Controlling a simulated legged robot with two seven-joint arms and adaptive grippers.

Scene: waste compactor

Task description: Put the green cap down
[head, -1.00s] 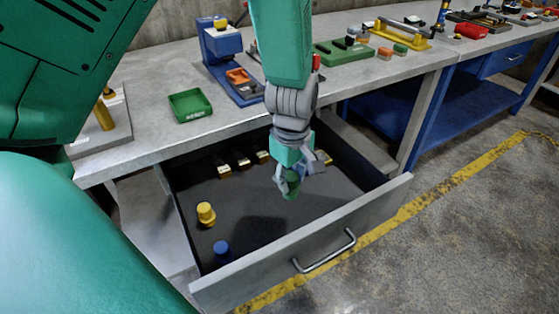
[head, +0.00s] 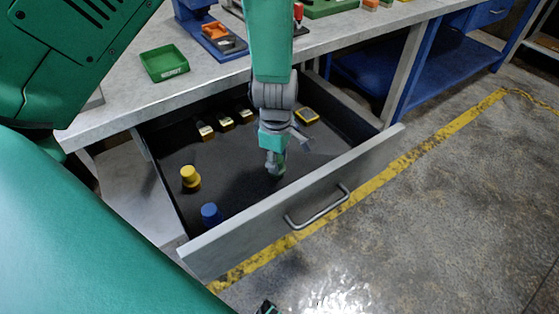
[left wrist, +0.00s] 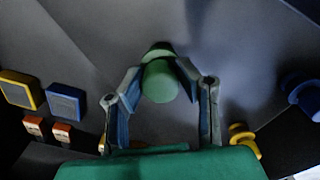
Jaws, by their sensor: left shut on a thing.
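My left gripper (head: 278,168) is inside the open drawer (head: 318,205), right of the middle and near the front panel. It is shut on the green cap, which is mostly hidden by the fingers in the head view. In the left wrist view the green cap (left wrist: 160,82) sits between the two fingertips, with a round body and a wider rim. I cannot tell whether it touches the dark drawer floor. A yellow cap (head: 190,177) and a blue cap (head: 211,214) stand at the drawer's left side.
Several small blocks (head: 226,121) lie along the drawer's back, with a yellow-framed piece (head: 307,116) at the back right. The grey bench (head: 120,100) above holds a green tray (head: 164,63). The drawer floor between the caps and my gripper is clear.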

